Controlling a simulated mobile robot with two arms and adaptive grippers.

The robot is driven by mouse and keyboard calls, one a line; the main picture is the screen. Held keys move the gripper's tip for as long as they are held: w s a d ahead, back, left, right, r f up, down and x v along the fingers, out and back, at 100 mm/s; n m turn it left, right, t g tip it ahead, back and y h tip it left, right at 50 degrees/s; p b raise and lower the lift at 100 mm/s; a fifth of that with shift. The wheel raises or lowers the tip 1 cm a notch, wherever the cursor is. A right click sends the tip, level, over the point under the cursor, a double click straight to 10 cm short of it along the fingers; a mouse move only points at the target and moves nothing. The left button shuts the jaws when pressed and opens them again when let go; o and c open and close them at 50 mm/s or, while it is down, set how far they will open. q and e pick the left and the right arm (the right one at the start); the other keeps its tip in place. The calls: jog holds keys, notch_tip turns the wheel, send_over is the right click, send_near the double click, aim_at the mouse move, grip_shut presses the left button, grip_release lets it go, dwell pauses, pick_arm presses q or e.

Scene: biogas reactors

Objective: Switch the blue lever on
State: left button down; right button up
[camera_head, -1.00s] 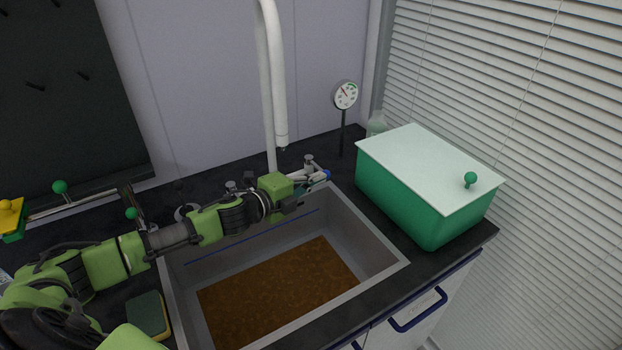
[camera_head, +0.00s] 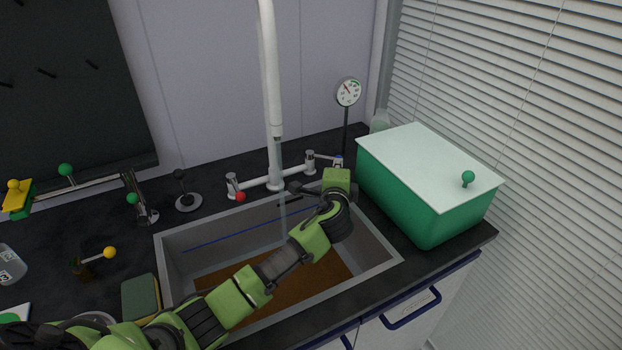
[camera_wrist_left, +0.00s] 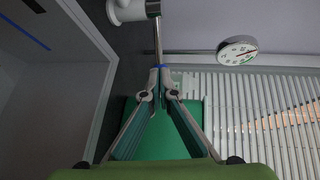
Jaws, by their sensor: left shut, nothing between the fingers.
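The blue lever (camera_head: 338,160) is a thin metal handle with a blue mark, on the right valve of the white tap (camera_head: 274,100) behind the sink. In the left wrist view the metal rod of the lever (camera_wrist_left: 157,40) reaches down to my left gripper (camera_wrist_left: 160,80), its blue mark right at the fingertips. My left gripper is shut with nothing held; I cannot tell whether it touches the lever. In the head view my green wrist hides most of the fingers. A clear stream of water (camera_head: 282,210) falls from the spout into the sink. My right gripper is not in view.
The grey sink (camera_head: 185,235) holds brown matter. A red-marked handle (camera_head: 240,196) is on the tap's left valve. A green box (camera_head: 400,195) with a pale lid stands close on the right. A round gauge (camera_head: 348,92) stands behind. A sponge (camera_head: 140,298) lies left of the sink.

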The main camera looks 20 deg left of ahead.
pick_arm(q)
jog(key=shift+w+d+f, duration=0.1)
jog(key=shift+w+d, duration=0.05)
jog(key=shift+w, duration=0.35)
jog(key=shift+w+d+b, duration=0.1)
jog(key=shift+w+b, duration=0.2)
jog(key=shift+w, duration=1.1)
jog(key=shift+r, duration=0.25)
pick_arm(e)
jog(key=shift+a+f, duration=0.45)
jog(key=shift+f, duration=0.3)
pick_arm(q)
jog(key=shift+w+r, duration=0.1)
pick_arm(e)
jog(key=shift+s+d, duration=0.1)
